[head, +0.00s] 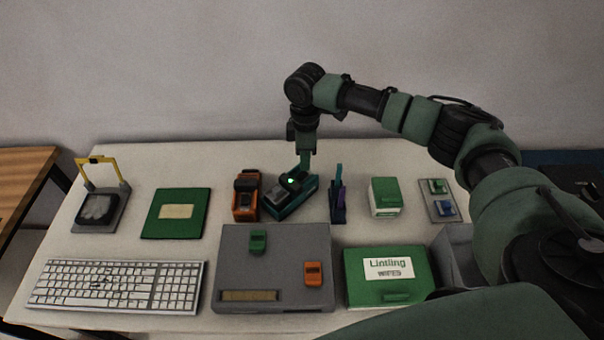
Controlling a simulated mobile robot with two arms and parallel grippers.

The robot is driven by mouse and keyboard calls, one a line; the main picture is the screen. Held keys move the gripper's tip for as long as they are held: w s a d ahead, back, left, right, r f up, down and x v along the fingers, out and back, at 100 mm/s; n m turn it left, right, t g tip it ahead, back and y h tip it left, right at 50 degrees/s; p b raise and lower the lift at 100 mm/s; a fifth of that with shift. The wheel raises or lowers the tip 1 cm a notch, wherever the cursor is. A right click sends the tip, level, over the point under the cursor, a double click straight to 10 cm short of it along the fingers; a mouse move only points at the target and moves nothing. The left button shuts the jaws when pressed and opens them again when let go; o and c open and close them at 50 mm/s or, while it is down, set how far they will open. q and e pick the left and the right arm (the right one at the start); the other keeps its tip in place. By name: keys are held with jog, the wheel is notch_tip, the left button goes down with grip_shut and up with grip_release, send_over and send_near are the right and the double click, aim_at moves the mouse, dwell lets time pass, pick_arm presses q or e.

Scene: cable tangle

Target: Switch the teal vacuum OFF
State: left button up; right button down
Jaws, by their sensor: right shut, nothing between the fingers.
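The teal vacuum (283,207) sits at the middle of the white table, tilted in the picture, with a dark top part. A small bright green light (291,181) shows on top of it. My right gripper (305,167) points down from above, shut, with its tip at the vacuum's upper end. I cannot tell whether it touches the vacuum. The switch itself is too small to make out. My left gripper is not in view.
An orange device (246,196) stands close left of the vacuum. Dark purple and teal upright pieces (338,200) stand close right. A grey box (272,275) with green and orange blocks lies in front. A keyboard (118,286) lies front left.

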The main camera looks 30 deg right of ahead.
jog(key=shift+s+f+b, duration=0.1)
jog(key=shift+f+b, duration=0.2)
jog(key=shift+f, duration=0.8)
dwell(0.9)
jog(key=shift+r, duration=0.1)
jog(key=shift+r+p, duration=0.8)
jog(key=shift+p, duration=0.3)
notch_tip(320, 180, up, 5)
jog(key=p, duration=0.6)
jog(key=shift+r, duration=0.2)
jog(key=shift+f, duration=0.1)
